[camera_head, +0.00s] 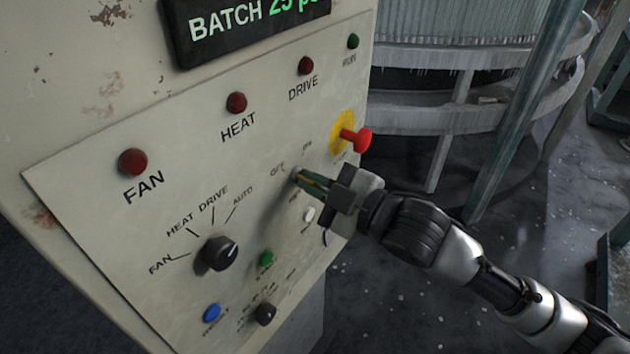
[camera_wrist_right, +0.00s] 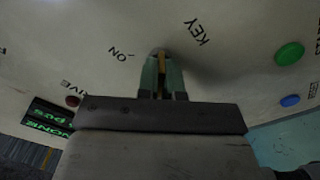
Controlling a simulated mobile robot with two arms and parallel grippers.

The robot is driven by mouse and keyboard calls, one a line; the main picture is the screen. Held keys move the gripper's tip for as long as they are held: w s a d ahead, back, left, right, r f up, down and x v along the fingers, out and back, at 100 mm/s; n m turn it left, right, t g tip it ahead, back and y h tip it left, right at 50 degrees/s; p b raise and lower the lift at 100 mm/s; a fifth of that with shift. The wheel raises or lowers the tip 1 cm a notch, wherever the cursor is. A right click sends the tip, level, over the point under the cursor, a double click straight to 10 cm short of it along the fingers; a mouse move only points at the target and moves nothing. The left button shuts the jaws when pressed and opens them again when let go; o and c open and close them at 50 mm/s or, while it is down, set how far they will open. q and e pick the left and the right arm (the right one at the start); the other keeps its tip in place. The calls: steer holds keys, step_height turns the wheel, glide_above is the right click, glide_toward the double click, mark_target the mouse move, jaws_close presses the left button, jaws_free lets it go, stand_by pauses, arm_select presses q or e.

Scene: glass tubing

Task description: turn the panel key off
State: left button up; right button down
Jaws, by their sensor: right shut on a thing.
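The control panel (camera_head: 70,195) has a key switch (camera_head: 297,173) between the OFF and ON labels on its right half. My right gripper (camera_head: 308,182) is at the switch, its green fingers shut on the panel key. In the right wrist view, the brass-coloured key (camera_wrist_right: 161,62) shows as a thin strip between the fingertips (camera_wrist_right: 161,72), against the panel face. The ON label and the KEY label show beside it there, while OFF is not visible. The fingers cover most of the key, so I cannot tell which label it points to. My left gripper is not in view.
A red emergency button (camera_head: 361,138) on a yellow plate sticks out just above my right gripper. A black selector knob (camera_head: 217,252), a green button (camera_head: 266,258) and a blue button (camera_head: 212,313) are lower left. Open floor (camera_head: 400,310) lies right of the panel.

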stand_by(0.5)
steer(key=c, duration=1.3)
jaws_free()
steer(key=shift+b+v, duration=1.65)
steer(key=shift+v, duration=3.8)
